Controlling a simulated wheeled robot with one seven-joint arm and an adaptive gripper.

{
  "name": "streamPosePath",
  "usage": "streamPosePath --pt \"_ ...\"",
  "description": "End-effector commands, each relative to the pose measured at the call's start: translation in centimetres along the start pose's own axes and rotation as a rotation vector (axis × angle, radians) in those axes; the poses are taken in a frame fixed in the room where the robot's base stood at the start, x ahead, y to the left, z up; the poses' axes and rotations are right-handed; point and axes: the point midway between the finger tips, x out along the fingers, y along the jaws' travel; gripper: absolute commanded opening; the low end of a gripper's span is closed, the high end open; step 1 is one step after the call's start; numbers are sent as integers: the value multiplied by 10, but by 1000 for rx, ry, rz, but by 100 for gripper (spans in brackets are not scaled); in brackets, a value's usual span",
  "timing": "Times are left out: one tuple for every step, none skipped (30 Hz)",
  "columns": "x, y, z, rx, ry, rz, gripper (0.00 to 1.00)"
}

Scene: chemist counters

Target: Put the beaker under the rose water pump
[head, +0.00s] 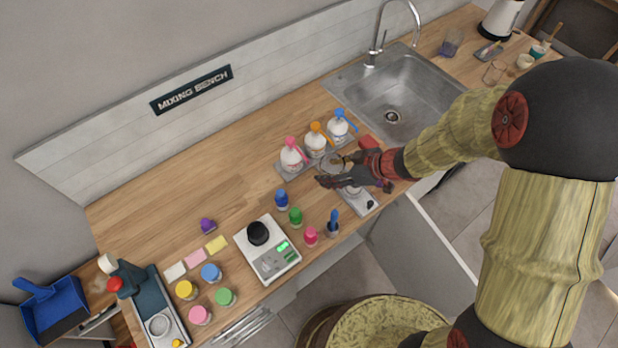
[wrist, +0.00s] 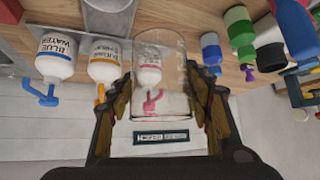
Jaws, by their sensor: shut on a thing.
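My gripper (head: 345,176) is shut on a clear glass beaker (wrist: 160,45), which stands between its fingers in the wrist view. In the head view the beaker (head: 332,163) shows in front of the pump bottles, partly hidden by my gripper. The white bottle with a pink pump (head: 291,155) is the left one of three. In the wrist view this pink-pump bottle (wrist: 150,76) shows through the glass, its label too small to read. The orange-pump bottle (head: 316,142) and blue-pump bottle (head: 338,127) stand to its right. I cannot tell whether the beaker touches the counter.
Small blue (head: 281,199), green (head: 296,216) and pink (head: 311,236) bottles stand left of my gripper, near the counter front. A scale (head: 268,262) bears a black object. The sink (head: 392,100) is to the right. The counter behind the scale is largely clear.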

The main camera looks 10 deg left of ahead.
Motion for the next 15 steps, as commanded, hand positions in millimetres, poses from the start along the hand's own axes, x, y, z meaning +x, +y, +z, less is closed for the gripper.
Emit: streamPosePath --pt "12 0 12 3 0 -1 19" --pt "17 0 17 2 0 -1 19" --pt "24 0 24 4 0 -1 19" --pt "28 0 28 2 0 -1 19" --pt "33 0 33 2 0 -1 19" --pt "39 0 39 2 0 0 19" --pt "44 0 44 2 0 0 19" --pt "48 0 48 2 0 0 19" --pt "54 0 54 2 0 0 19" --pt "58 0 58 2 0 0 19" --pt "63 0 62 1 0 0 19" --pt "67 1 50 -6 3 1 14" --pt "71 1 44 -6 2 1 14" --pt "74 1 41 -6 2 1 14" --pt "78 0 37 -6 1 0 14"
